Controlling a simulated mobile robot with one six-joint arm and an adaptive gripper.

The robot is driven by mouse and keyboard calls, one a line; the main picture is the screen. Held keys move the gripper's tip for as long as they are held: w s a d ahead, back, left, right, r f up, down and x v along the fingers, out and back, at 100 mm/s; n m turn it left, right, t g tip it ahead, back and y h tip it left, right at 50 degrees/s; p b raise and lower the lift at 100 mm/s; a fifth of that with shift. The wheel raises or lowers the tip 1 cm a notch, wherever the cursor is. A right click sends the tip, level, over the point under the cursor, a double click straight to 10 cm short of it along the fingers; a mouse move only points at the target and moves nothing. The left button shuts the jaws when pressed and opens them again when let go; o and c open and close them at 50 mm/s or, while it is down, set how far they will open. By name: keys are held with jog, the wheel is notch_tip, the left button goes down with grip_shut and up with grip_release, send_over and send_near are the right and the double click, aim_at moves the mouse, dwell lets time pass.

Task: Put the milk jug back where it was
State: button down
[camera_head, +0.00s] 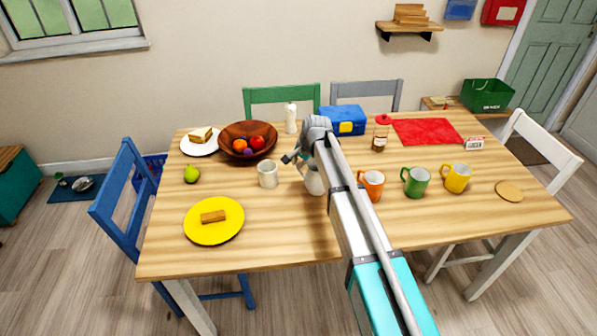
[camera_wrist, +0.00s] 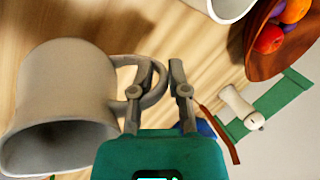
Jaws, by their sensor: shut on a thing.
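The milk jug is pale grey-white; in the head view it (camera_head: 314,183) shows partly behind my arm, near the middle of the table. In the wrist view the jug (camera_wrist: 65,85) fills the left side, its mouth toward the lower left and its handle toward my gripper (camera_wrist: 160,78). The fingers are shut on the handle. In the head view my gripper (camera_head: 292,158) is just above the jug. I cannot tell whether the jug's base touches the table.
A cream mug (camera_head: 267,174) stands just left of the jug. Orange (camera_head: 371,186), green (camera_head: 415,182) and yellow (camera_head: 456,178) mugs stand to the right. Behind are a fruit bowl (camera_head: 230,150), a white shaker-like object (camera_head: 291,118) and a blue box (camera_head: 345,120). The front middle table is clear.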

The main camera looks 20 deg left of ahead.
jog(key=shift+f+b, duration=1.35)
jog(key=shift+f, duration=0.3)
jog(key=shift+f, duration=0.1)
jog(key=c, duration=0.6)
grip_release()
jog(key=p+v, duration=1.1)
jog(key=v, duration=0.1)
jog(key=shift+d, duration=0.1)
